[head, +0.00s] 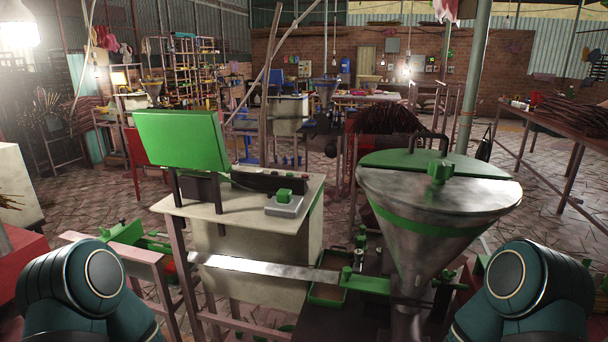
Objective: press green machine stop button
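The green machine (258,235) stands in front of me, with a pale cabinet, a tilted green panel (182,140) and a metal hopper (430,210) with a green lid and band. On the cabinet top sits a small grey box (284,207) with a raised green button (285,195). I cannot read any label, so I cannot tell for sure that it is the stop button. A dark bar (268,182) lies just behind it. Teal links of my two arms show at the bottom left and bottom right corners. Neither gripper is in view.
A flat metal bar (265,267) runs across the front from cabinet to hopper. A red machine part (20,255) is at the left. A table with dark sticks (565,115) stands at the right. Open paved floor lies behind the machine at left.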

